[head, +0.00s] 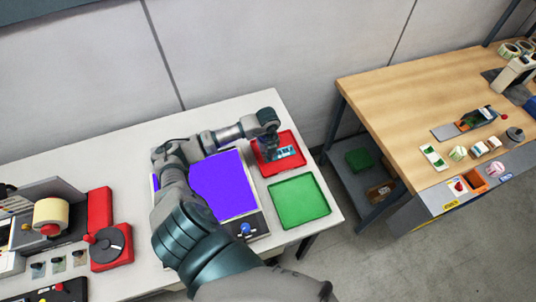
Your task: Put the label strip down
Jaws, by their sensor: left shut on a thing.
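My left gripper (270,152) reaches over the red tray (296,138) at the back right of the white table. It is shut on a small pale label strip (285,152) with dark and bluish marks, low over the tray. I cannot tell whether the strip touches the tray floor. Part of the strip is hidden by the gripper. My right gripper is not in view.
A green tray (300,203) lies empty in front of the red one. My arm passes over a panel with a purple screen (222,184). The label rewinder (52,215) stands at the left. A wooden bench (405,110) stands apart at the right.

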